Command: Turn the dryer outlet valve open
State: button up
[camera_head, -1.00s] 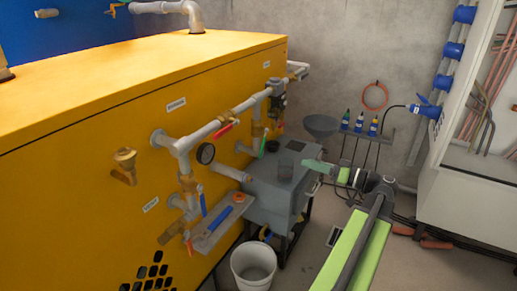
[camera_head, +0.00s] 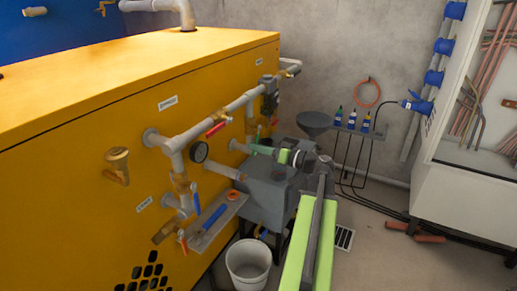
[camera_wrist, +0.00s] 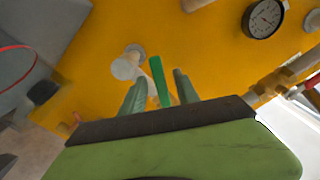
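A green valve lever (camera_wrist: 160,80) shows in the wrist view in front of the yellow panel (camera_wrist: 200,40). My gripper (camera_wrist: 158,88) is open, with one finger on each side of the lever. A gap shows on both sides, and no clear contact is visible. In the head view my gripper (camera_head: 258,149) is beside the pipework at the right end of the yellow housing (camera_head: 70,190), and it partly hides the valve there. No readable label shows whether this lever is the dryer outlet valve.
A grey unit (camera_head: 268,192) stands below my arm, with a white bucket (camera_head: 248,265) on the floor.

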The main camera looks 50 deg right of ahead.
grip_shut()
dwell(1.4)
